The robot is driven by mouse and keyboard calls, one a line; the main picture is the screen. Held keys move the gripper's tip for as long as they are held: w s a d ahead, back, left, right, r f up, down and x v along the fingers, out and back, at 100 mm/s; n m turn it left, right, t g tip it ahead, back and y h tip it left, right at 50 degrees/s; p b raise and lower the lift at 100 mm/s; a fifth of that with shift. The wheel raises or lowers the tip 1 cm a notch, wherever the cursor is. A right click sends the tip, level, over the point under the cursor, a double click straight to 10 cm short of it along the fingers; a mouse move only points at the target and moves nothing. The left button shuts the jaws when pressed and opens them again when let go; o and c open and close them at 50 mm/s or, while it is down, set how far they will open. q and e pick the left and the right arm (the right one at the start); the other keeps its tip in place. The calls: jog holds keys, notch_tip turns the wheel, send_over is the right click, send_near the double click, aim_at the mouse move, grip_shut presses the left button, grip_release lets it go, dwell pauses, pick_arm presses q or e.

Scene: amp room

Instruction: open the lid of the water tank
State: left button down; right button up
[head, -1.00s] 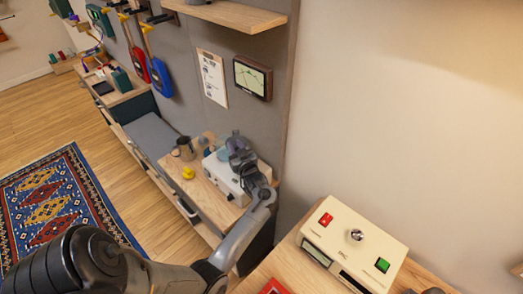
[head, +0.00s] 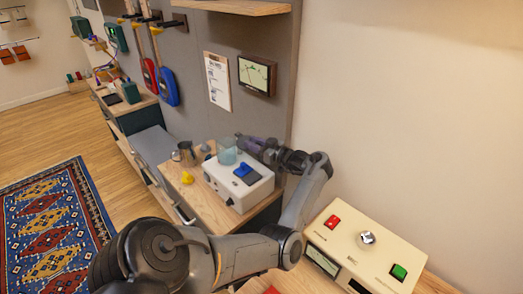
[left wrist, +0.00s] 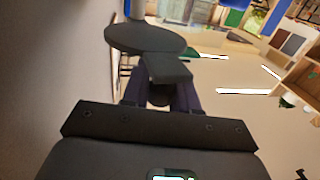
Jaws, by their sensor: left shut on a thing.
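The water tank (head: 228,152) is a small bluish, see-through vessel at the back of a white machine (head: 225,190) on the wooden counter. My left gripper (head: 247,146) reaches in from the right at the tank's upper right side. In the left wrist view its purple fingers (left wrist: 160,95) are shut on a grey tab (left wrist: 168,68) that joins a round grey disc, the lid (left wrist: 140,38). In the head view the gripper hides most of the lid, so I cannot tell how far it is tilted. My right gripper is not in view.
The machine has a blue knob (head: 242,170) on top. A metal jug (head: 185,153) and a yellow object (head: 187,178) stand left of it. A cream box (head: 365,250) with red and green buttons is at the lower right. The wall with a framed meter (head: 256,75) is close behind.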

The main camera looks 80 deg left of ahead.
pick_arm(q)
jog(key=shift+s, duration=0.1)
jog(key=c, duration=0.9)
grip_release()
jog(key=shift+s+a, duration=0.1)
jog(key=shift+a, duration=0.05)
jog(key=shift+c, duration=0.2)
jog(key=b+v, duration=0.1)
jog(key=v, duration=1)
jog(key=shift+r, duration=0.1)
